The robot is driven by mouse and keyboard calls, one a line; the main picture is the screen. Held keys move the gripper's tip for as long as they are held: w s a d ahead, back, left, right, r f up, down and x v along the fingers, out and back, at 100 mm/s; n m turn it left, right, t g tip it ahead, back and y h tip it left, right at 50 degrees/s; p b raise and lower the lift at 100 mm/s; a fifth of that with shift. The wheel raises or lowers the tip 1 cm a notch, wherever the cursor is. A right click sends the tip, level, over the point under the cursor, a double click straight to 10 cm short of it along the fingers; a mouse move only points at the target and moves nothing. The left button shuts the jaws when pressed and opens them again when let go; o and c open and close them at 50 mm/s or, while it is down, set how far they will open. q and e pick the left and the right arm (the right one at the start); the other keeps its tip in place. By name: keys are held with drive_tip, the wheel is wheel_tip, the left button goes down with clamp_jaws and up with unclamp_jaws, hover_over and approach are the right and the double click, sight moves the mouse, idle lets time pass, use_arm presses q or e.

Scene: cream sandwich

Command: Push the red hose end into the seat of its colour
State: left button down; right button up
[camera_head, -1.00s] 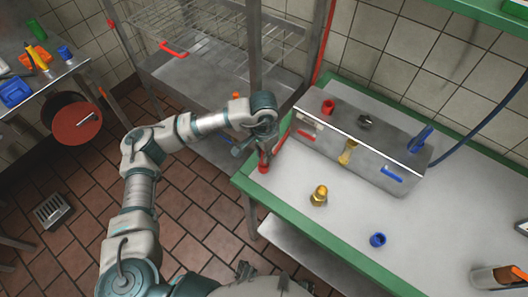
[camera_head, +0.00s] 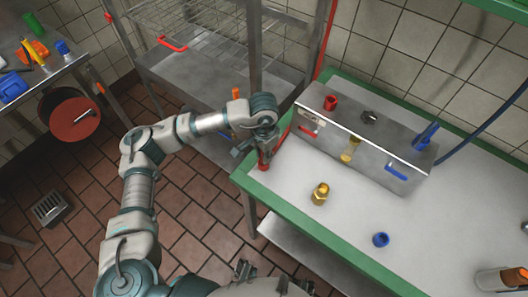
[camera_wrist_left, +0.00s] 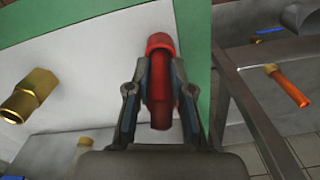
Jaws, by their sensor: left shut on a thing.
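My left gripper (camera_head: 263,160) is low over the left end of the green-edged table, left of the steel box. It is shut on the red hose end, which shows between the fingers in the left wrist view (camera_wrist_left: 160,82). In the head view the gripper mostly hides it, and I cannot tell whether it touches the table. The red seat (camera_head: 330,102) is a short red collar on top of the steel box (camera_head: 375,150), at its left end, apart from the gripper. My right gripper is not clearly visible.
A blue hose end (camera_head: 425,135) stands at the box's right end. Red, yellow and blue handles line the box front. A steel rack (camera_head: 190,75) stands behind left.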

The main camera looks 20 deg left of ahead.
use_arm(q)
drive_tip(key=shift+f+b, duration=0.35)
drive_tip(key=shift+f, duration=0.15)
drive_tip(key=c, duration=0.9)
unclamp_jaws()
drive_tip(key=shift+c, duration=0.2)
drive_tip(key=shift+r, duration=4.05)
